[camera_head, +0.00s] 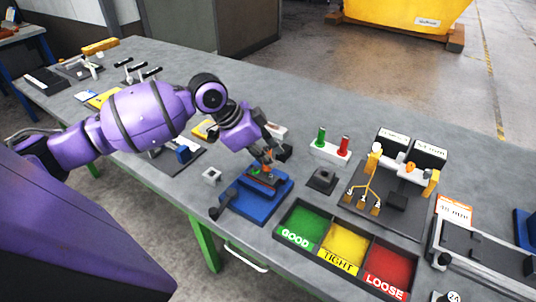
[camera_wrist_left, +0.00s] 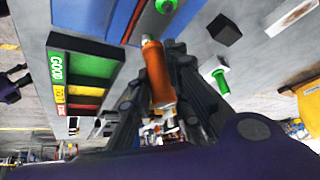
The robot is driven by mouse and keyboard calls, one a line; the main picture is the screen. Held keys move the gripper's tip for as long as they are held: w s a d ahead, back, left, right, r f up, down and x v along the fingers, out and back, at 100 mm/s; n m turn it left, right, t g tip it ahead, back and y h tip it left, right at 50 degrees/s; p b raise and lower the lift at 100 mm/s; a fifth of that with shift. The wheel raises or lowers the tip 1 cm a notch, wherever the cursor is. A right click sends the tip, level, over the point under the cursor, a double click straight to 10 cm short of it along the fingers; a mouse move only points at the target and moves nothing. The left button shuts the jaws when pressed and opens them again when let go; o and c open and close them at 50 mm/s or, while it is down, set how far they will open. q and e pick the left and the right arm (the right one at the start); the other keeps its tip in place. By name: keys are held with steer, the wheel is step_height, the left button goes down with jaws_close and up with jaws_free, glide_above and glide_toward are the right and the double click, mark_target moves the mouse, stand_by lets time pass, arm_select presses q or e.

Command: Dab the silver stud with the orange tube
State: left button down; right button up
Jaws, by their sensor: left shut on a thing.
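My left gripper (camera_head: 266,160) is shut on the orange tube (camera_head: 267,172) and holds it over the blue fixture (camera_head: 238,211). In the left wrist view the orange tube (camera_wrist_left: 157,75) stands between the dark fingers, its far end toward a small green and white round part (camera_wrist_left: 166,5). The blue fixture (camera_wrist_left: 192,14) shows behind it at the top. I cannot make out the silver stud for certain; the tube and gripper cover part of the fixture. Whether the tube touches anything is unclear. My right gripper is not in view.
A sorting tray (camera_head: 277,230) with green, yellow and red compartments stands just right of the blue fixture. A white block (camera_head: 330,152) with green and red pegs and a small dark block (camera_head: 321,180) are behind the tray. A grey square piece (camera_head: 211,177) lies left of the fixture.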

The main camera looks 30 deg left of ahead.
arm_select(q)
steer(key=shift+f, duration=0.4)
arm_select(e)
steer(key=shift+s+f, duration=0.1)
arm_select(q)
steer(key=shift+s+f, duration=0.1)
steer(key=shift+f, duration=0.05)
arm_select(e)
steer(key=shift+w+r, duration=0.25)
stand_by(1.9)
